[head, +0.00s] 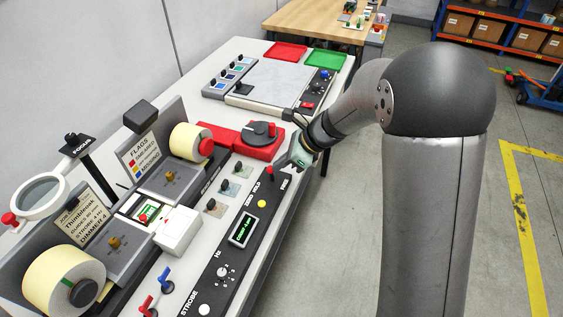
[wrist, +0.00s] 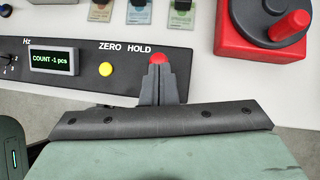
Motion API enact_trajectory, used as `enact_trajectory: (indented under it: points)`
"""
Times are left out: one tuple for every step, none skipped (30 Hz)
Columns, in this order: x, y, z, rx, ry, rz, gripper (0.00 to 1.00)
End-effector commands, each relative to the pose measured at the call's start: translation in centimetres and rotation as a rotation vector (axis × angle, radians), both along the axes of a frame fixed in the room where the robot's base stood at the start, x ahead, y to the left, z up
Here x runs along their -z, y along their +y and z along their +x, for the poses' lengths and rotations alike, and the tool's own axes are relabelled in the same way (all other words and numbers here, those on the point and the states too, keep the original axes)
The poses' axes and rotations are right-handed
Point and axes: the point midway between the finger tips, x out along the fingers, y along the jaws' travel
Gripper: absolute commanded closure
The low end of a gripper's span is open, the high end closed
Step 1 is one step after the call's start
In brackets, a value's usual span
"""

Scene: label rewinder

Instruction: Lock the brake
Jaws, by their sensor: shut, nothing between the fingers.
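No label reading "brake" is legible, so I cannot tell which control it is. My gripper (head: 283,163) is shut and empty over the black control panel (wrist: 205,66). A red lever (head: 147,306) and a blue lever (head: 165,280) stand at the near left. A red base (head: 262,151) carries a dark disc (wrist: 262,14) with a red knob (wrist: 289,24), beyond the panel's end.
A yellow button (wrist: 105,69) and a display (wrist: 54,60) reading "COUNT -1 pcs" are on the panel. Label rolls (head: 65,281), a magnifier (head: 40,196) and sign boards crowd the left. A red tray (head: 286,51) and a green tray (head: 326,58) lie at the back.

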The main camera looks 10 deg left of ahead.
Motion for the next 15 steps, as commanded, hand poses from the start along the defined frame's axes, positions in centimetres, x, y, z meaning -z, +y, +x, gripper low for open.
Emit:
enact_trajectory:
  points:
    - [-0.1,0.2,0.0,0.000,0.001,0.000,1.00]
    - [0.0,0.2,0.0,0.000,0.001,0.000,1.00]
    - [0.0,0.1,0.0,0.000,0.001,0.000,1.00]
    - [0.0,0.1,0.0,-0.001,0.001,0.000,1.00]
    - [0.0,0.1,0.0,-0.001,0.001,0.000,1.00]
    - [0.0,0.1,0.0,-0.001,0.001,0.000,1.00]
    - [0.0,0.1,0.0,-0.001,0.001,0.000,1.00]
    - [0.0,0.1,0.0,-0.001,0.001,0.000,1.00]
    - [-0.1,0.1,0.0,-0.001,0.001,0.000,1.00]
    - [-0.2,0.1,0.0,-0.001,0.001,0.000,1.00]
    - [-0.3,0.1,0.0,-0.001,0.001,0.000,1.00]
    - [-0.5,0.1,0.0,-0.001,0.001,0.001,1.00]
    - [-0.6,0.1,0.0,-0.001,0.001,0.001,1.00]
    - [-0.8,0.1,0.0,-0.001,0.001,0.001,1.00]
    - [-1.0,0.1,0.0,-0.001,0.001,0.001,1.00]
